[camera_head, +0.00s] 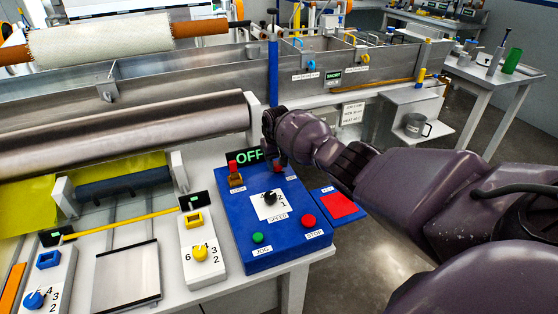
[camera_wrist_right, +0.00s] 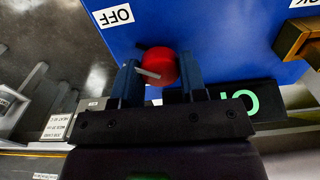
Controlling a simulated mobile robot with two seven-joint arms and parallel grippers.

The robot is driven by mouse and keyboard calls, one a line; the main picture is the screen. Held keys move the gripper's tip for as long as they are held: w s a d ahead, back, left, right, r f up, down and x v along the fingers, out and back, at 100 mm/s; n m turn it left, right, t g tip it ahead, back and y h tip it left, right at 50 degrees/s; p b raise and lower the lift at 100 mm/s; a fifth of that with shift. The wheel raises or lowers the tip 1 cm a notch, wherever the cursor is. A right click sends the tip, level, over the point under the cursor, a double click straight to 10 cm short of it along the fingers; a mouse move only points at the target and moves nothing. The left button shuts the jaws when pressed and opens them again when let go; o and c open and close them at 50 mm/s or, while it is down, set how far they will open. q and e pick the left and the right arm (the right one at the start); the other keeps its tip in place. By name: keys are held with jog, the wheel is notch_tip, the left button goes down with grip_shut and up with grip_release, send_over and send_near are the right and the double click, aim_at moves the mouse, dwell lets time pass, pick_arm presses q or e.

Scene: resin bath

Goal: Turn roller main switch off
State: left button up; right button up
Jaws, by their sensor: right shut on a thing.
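The blue roller control box (camera_head: 262,232) stands at the front middle of the bench. The main switch is a red knob (camera_wrist_right: 160,64) with a pale pointer bar on the box's upper right. My right gripper (camera_wrist_right: 157,82) is shut on this red knob, one finger on each side. In the head view my right gripper (camera_head: 277,155) covers most of the knob. A white OFF label (camera_wrist_right: 113,17) sits beside the knob. The black display (camera_head: 246,156) behind the box reads OFF in green; it is partly covered in the wrist view (camera_wrist_right: 246,103). My left gripper is out of view.
The box also bears an orange-brown lock block (camera_head: 236,180), a speed dial (camera_head: 269,199), a green button (camera_head: 257,238) and a red button (camera_head: 308,221). A red pad (camera_head: 338,206) lies to the right. The steel roller (camera_head: 120,135) is close on the left.

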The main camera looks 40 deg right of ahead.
jog(key=shift+r+m+p, duration=0.1)
jog(key=shift+m+p, duration=0.3)
jog(key=shift+m, duration=1.2)
jog(key=o, duration=0.9)
jog(key=shift+o, duration=0.2)
